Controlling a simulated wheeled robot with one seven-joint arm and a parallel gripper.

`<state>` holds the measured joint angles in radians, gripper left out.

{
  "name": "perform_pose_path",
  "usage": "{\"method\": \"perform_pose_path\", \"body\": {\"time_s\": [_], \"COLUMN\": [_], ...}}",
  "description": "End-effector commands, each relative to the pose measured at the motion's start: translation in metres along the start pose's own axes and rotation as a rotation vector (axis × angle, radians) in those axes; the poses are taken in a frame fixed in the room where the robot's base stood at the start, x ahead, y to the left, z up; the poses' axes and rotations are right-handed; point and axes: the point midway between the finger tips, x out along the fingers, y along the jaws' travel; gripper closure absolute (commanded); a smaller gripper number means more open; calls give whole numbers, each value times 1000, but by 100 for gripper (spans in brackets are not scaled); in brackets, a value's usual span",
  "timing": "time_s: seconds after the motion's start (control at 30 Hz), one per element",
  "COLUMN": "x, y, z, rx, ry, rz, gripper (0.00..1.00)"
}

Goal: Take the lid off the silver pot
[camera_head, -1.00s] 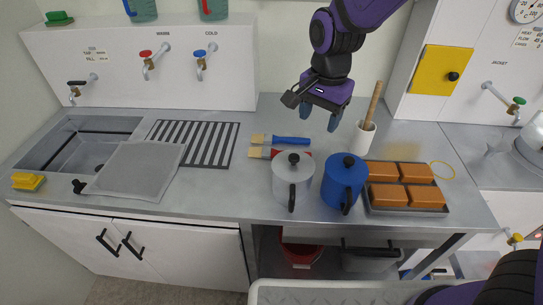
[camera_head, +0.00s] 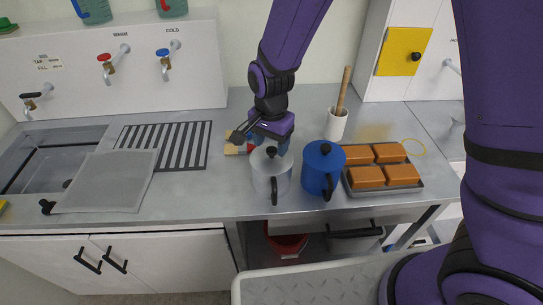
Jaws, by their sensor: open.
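The silver pot (camera_head: 271,179) stands on the metal counter with its dark handle toward the front. Its lid is on, with a dark round knob (camera_head: 271,152) on top. My gripper (camera_head: 269,145) points down at the lid from above and slightly behind. Its blue fingertips are apart, one on each side of the knob as seen here. I cannot tell whether they touch the knob or lid.
A blue pot (camera_head: 321,172) stands close on the right. Beyond it is a tray with orange-brown blocks (camera_head: 367,177). A white holder (camera_head: 336,125) with a wooden-handled tool stands behind. Brushes (camera_head: 236,149) lie behind the silver pot, partly hidden.

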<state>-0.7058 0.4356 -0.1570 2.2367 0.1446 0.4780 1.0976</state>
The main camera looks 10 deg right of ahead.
Motion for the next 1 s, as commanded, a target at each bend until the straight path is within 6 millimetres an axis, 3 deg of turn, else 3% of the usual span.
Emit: {"method": "perform_pose_path", "body": {"time_s": [0.2, 0.5, 0.73, 1.0], "x": [25, 28, 28, 28], "y": [2, 1, 1, 1], "z": [0, 0, 0, 0], "rx": [0, 0, 0, 0], "ry": [0, 0, 0, 0], "rz": [2, 0, 0, 0], "gripper": [40, 40, 93, 94]}}
